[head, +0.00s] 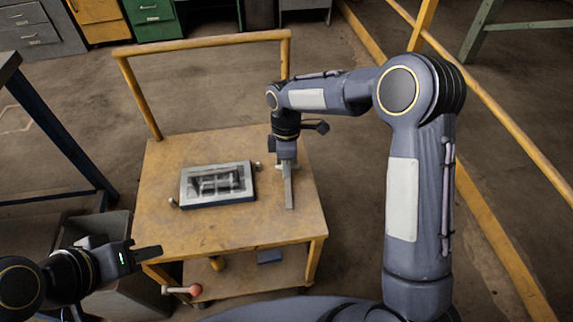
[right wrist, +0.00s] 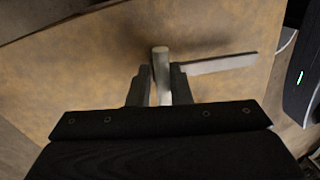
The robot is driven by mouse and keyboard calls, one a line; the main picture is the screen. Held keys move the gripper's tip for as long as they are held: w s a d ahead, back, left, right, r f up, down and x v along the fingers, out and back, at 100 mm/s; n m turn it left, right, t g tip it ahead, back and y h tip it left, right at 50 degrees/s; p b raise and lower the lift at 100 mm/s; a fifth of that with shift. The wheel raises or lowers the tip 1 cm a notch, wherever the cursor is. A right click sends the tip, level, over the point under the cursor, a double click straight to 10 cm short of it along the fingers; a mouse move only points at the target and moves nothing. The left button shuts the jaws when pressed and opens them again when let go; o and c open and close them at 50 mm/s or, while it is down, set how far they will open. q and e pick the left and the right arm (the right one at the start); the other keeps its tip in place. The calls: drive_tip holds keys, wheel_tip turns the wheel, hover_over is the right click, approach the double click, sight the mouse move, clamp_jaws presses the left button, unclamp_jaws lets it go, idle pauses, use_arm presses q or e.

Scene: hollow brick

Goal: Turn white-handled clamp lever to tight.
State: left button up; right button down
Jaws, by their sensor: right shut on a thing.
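A white-grey upright post (right wrist: 161,72), seemingly the white handle of the clamp lever, stands between the fingers of my right gripper (right wrist: 161,88) in the right wrist view. The gripper is shut on it, above the cart's top. A flat pale metal bar (right wrist: 218,64) extends right from beside the fingers; its join to the post is hidden. In the head view my right gripper (head: 284,168) points down at the cart's right side, and the bar (head: 289,193) runs toward the front edge. My left gripper (head: 148,254) is empty off the cart's front left; its finger gap is not visible.
A framed metal block (head: 217,203) with hollow pockets sits left of my right gripper on the yellow cart top (head: 225,229). A red-knobbed lever (head: 190,290) shows low at the front. A yellow rail (head: 205,42) rises behind. The front of the top is clear.

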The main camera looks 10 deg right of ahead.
drive_tip(key=m, duration=0.1)
drive_tip(key=m+p, duration=0.1)
drive_tip(key=m, duration=0.1)
drive_tip(key=shift+w+d+r+m+y, duration=0.1)
drive_tip(key=shift+r+m+y, duration=0.05)
drive_tip(key=shift+m+y, duration=0.2)
drive_tip(key=m, duration=0.3)
drive_tip(key=shift+m+t+y+p, duration=0.25)
drive_tip(key=shift+t+y+p, duration=0.05)
drive_tip(key=shift+y+p, duration=0.05)
drive_tip(key=m, duration=0.4)
drive_tip(key=shift+d+t, duration=0.1)
drive_tip(key=shift+t, duration=0.3)
drive_tip(key=shift+d+m+t+y+p, duration=0.1)
drive_tip(key=shift+m+t+y+p, duration=0.25)
drive_tip(key=shift+m, duration=2.15)
drive_tip(key=c, duration=1.4)
unclamp_jaws()
drive_tip(key=shift+o, duration=0.2)
